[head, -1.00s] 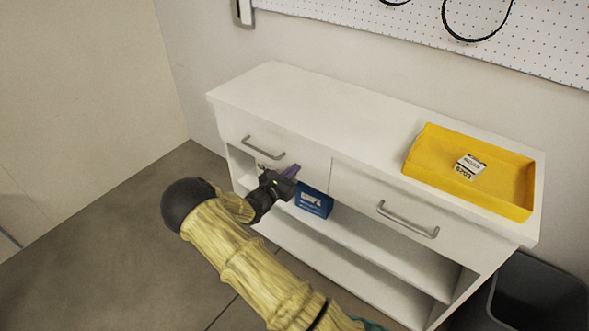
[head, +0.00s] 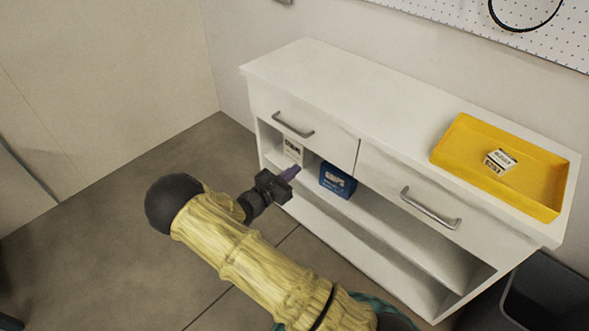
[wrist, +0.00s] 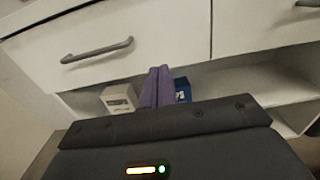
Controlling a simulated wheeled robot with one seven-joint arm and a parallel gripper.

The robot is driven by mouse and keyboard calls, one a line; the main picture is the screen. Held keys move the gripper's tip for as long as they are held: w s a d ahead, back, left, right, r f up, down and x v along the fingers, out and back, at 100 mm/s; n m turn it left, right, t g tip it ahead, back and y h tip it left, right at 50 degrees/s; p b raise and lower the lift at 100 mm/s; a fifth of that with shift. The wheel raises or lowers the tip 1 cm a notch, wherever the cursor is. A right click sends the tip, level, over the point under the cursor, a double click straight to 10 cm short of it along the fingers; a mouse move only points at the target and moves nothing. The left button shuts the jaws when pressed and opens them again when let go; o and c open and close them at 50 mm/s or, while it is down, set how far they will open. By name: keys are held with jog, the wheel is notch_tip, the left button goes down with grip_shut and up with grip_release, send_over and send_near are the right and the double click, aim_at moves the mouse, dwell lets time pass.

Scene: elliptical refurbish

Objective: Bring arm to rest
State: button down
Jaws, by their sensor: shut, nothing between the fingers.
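My gripper (head: 290,172) is in front of the white cabinet's open shelf, below the left drawer. Its purple fingers (wrist: 156,87) are together in the wrist view, with nothing between them. My arm, in a yellow sleeve, reaches from the bottom of the head view and bends at a dark elbow. A blue box (head: 337,181) stands on the upper shelf, right of the fingers. A white box (head: 293,150) stands on the same shelf, just behind and left of the fingertips. Both boxes also show in the wrist view, the white one (wrist: 119,99) left of the fingers and the blue one (wrist: 183,90) partly hidden behind them.
The white cabinet (head: 330,82) has two shut drawers with metal handles (head: 293,126). A yellow tray (head: 470,187) on its top holds a small white box (head: 499,161). A dark bin (head: 540,300) stands at the lower right. The floor at left is clear.

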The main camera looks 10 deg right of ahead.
jog(key=s+d+r+m+g+y, duration=0.1)
jog(key=s+d+m+g+y, duration=0.25)
jog(key=s+m+g, duration=0.3)
jog(key=s+d+r+m+g+y, duration=0.1)
jog(key=s+d+m+g+y, duration=0.1)
jog(key=s+d+m+g, duration=0.5)
jog(key=s+a+r+m+t+y, duration=0.2)
jog(key=s+a+r+m+y, duration=0.25)
jog(key=s, duration=0.25)
jog(key=s+a+r+m+t+y+p, duration=0.1)
jog(key=s+r+m+y+p, duration=0.1)
jog(key=r+p, duration=0.9)
jog(key=s+a+r+m+t+y+p, duration=0.1)
jog(key=r+m+p, duration=0.4)
jog(key=r+p, duration=0.6)
notch_tip(320, 180, up, 7)
jog(key=shift+s+a+f+t+y, duration=0.15)
jog(key=shift+s+a+t+y, duration=0.25)
jog(key=shift+t+y, duration=0.4)
